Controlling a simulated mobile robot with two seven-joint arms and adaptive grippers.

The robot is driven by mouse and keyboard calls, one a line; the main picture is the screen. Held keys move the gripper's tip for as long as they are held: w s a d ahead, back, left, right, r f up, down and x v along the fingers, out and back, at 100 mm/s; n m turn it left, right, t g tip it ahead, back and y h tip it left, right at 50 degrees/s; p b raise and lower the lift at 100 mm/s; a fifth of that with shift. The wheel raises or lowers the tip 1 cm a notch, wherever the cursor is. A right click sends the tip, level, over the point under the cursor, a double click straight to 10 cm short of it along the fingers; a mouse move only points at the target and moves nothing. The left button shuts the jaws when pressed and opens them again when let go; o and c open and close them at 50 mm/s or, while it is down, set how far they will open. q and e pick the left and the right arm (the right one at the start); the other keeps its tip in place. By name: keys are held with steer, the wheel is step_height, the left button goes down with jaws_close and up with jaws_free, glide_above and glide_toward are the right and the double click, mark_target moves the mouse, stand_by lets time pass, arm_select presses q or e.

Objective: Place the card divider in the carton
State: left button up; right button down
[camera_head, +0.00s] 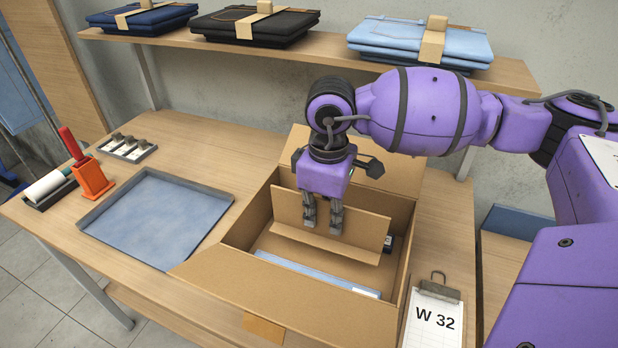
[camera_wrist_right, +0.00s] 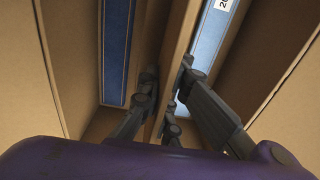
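The open cardboard carton (camera_head: 255,289) stands on the table, flaps spread. The card divider (camera_head: 357,222), a brown card panel, is upright inside the carton's opening, with a card strip along its lower edge. My right gripper (camera_head: 323,225) points down at the panel. In the right wrist view its fingers (camera_wrist_right: 166,92) lie on either side of a card panel, close against it, so it looks shut on the divider. Blue folded cloth (camera_head: 318,274) with a white label lies in the carton on the near side; blue also shows on both sides of the panel in the wrist view. My left gripper is not in view.
A shallow blue-lined tray (camera_head: 155,219) lies left of the carton. An orange holder (camera_head: 92,178), a white roll (camera_head: 44,187) and a small tray (camera_head: 128,148) are further left. A clipboard marked W 32 (camera_head: 432,314) lies right. A shelf (camera_head: 330,55) with folded jeans hangs behind.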

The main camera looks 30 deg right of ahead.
mark_target(324, 236)
step_height(324, 236, down, 3)
steer(key=shift+r, duration=0.15)
step_height(324, 236, down, 3)
steer(key=shift+f, duration=0.1)
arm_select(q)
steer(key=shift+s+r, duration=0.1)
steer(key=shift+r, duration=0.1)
arm_select(e)
steer(key=shift+f, duration=0.2)
steer(key=c, duration=2)
jaws_free()
